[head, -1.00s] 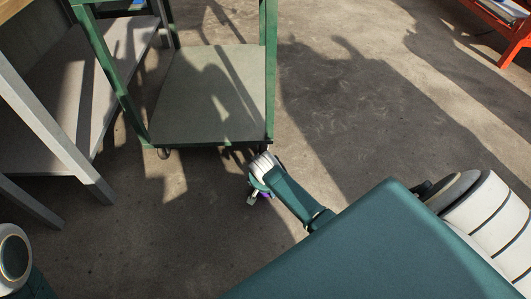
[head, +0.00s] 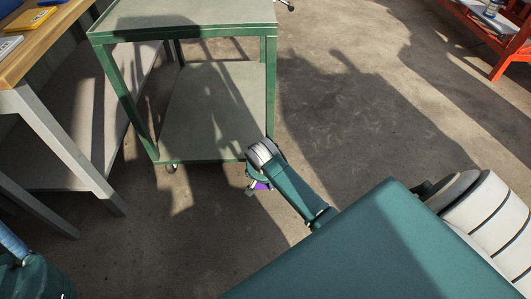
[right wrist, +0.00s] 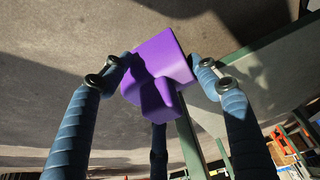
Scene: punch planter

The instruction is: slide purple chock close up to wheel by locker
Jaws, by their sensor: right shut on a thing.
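The purple chock (right wrist: 160,75) sits between the fingers of my right gripper (right wrist: 163,68), which is shut on it. In the head view only a small part of the chock (head: 262,185) shows under my right gripper (head: 255,187), low near the floor at the cart's near right corner. A green cart (head: 200,158) stands in front of me. One caster wheel (head: 172,168) shows at its near left corner. The near right wheel is hidden behind my right gripper, so I cannot tell the gap to the chock. No locker is recognisable.
A workbench (head: 62,150) with grey legs stands left of the cart, with a yellow item (head: 32,17) on top. An orange-red rack (head: 510,50) is at the far right. The concrete floor (head: 370,120) right of the cart is clear.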

